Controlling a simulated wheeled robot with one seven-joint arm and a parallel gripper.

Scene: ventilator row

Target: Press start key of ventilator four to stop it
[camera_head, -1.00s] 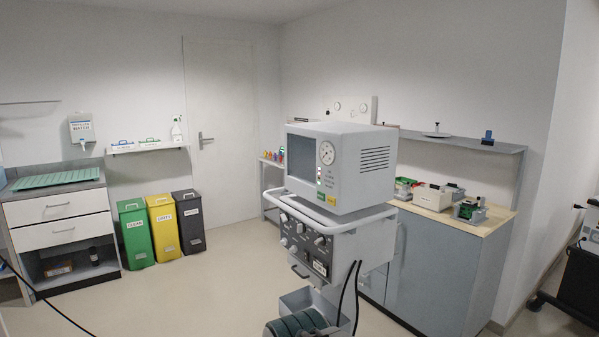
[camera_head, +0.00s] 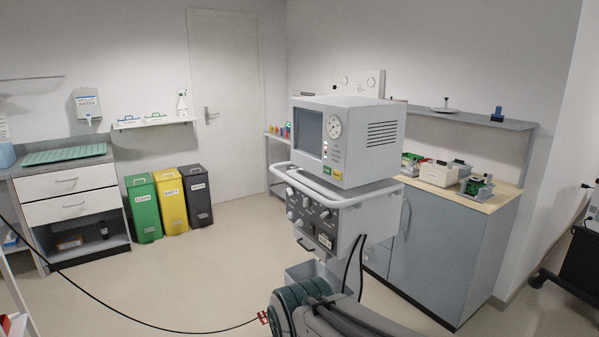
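A grey-white ventilator (camera_head: 368,150) stands in the middle of the view on a trolley with a white rail. Its front has a dark screen (camera_head: 308,132), a round gauge (camera_head: 334,126) and a column of small lights or keys (camera_head: 325,152). A green label (camera_head: 327,171) and a yellow label (camera_head: 337,174) sit below them. A lower panel (camera_head: 312,213) carries several knobs. I cannot read a number on the ventilator or tell which key is start. My gripper is not in view.
Dark teal ribbed rings and grey parts (camera_head: 290,297) fill the bottom centre. A black cable (camera_head: 150,328) crosses the floor from the left. Green (camera_head: 144,210), yellow (camera_head: 170,202) and dark (camera_head: 196,197) bins stand by the wall. A wooden-topped cabinet (camera_head: 440,245) stands right behind the ventilator. Floor at left centre is open.

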